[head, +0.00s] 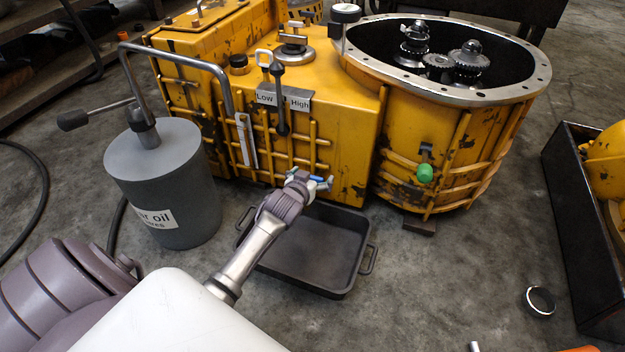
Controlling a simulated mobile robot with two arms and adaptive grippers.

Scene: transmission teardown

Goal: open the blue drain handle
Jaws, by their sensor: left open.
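The blue drain handle (324,182) sits low on the front of the yellow transmission housing (340,130), above the drain pan. Only bits of blue show around my left gripper (310,184), which covers the rest. My left gripper is open, with its fingers at the handle. I cannot tell whether they touch it. My left arm reaches in from the lower left, over the pan's left part. My right gripper is out of view.
A black drain pan (337,278) lies on the floor below the handle. A grey oil drum (180,185) with a pump stands at left. A green knob (424,173) is on the housing at right. A round cap (539,300) lies near a black crate (577,220).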

